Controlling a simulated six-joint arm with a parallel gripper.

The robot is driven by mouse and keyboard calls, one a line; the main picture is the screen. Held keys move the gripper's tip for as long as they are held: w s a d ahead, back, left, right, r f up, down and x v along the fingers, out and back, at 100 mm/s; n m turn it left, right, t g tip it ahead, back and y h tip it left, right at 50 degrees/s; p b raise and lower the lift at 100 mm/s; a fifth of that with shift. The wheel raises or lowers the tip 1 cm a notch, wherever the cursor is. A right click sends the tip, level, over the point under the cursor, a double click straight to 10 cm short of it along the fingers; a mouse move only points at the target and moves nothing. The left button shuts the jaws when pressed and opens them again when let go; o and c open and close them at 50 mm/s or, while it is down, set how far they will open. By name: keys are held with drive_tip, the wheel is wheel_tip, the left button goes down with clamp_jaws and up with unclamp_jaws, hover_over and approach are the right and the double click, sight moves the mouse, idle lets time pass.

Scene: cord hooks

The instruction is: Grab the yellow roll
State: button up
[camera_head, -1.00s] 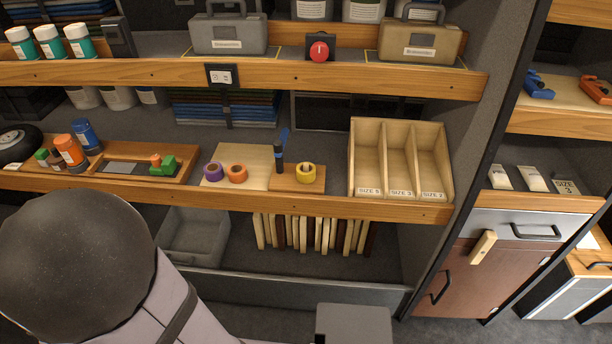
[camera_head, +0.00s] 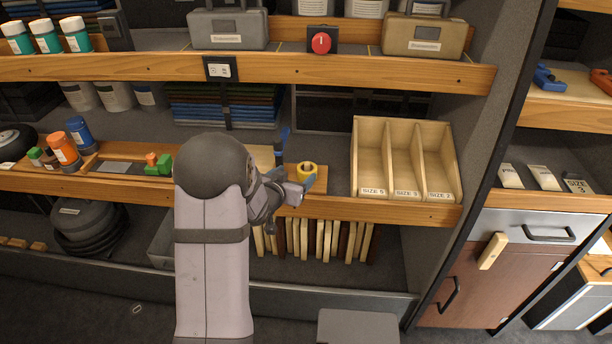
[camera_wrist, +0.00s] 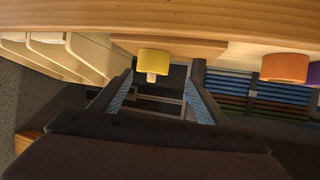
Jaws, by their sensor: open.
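The yellow roll (camera_head: 308,168) sits on a small wooden board (camera_head: 319,185) on the middle shelf, beside a dark blue-handled tool (camera_head: 280,158). My gripper (camera_head: 302,188) is open at the front of that board, with its fingertips close to the roll. In the wrist view, the yellow roll (camera_wrist: 152,62) appears between the lines of the two spread fingers (camera_wrist: 163,75), nearer the left one and around the level of the tips. Whether a finger touches it, I cannot tell. The purple and orange rolls are hidden behind my arm in the head view.
A wooden three-slot tray (camera_head: 404,160) with size labels stands right of the roll. In the wrist view, an orange roll (camera_wrist: 285,67) and part of a purple roll (camera_wrist: 314,75) sit to the right. Another shelf (camera_head: 270,70) runs above.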

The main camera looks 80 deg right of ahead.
sight(306, 169)
drive_tip(key=shift+s+d, duration=0.1)
drive_tip(key=shift+s, duration=0.5)
drive_tip(key=shift+x, duration=1.05)
drive_tip(key=shift+s+r+p+x, duration=0.15)
drive_tip(key=shift+p+x, duration=0.3)
drive_tip(key=shift+x, duration=0.4)
drive_tip(key=shift+s+r+p+x, duration=0.1)
drive_tip(key=shift+p+x, duration=0.35)
drive_tip(key=shift+x, duration=1.3)
drive_tip(key=c, duration=1.1)
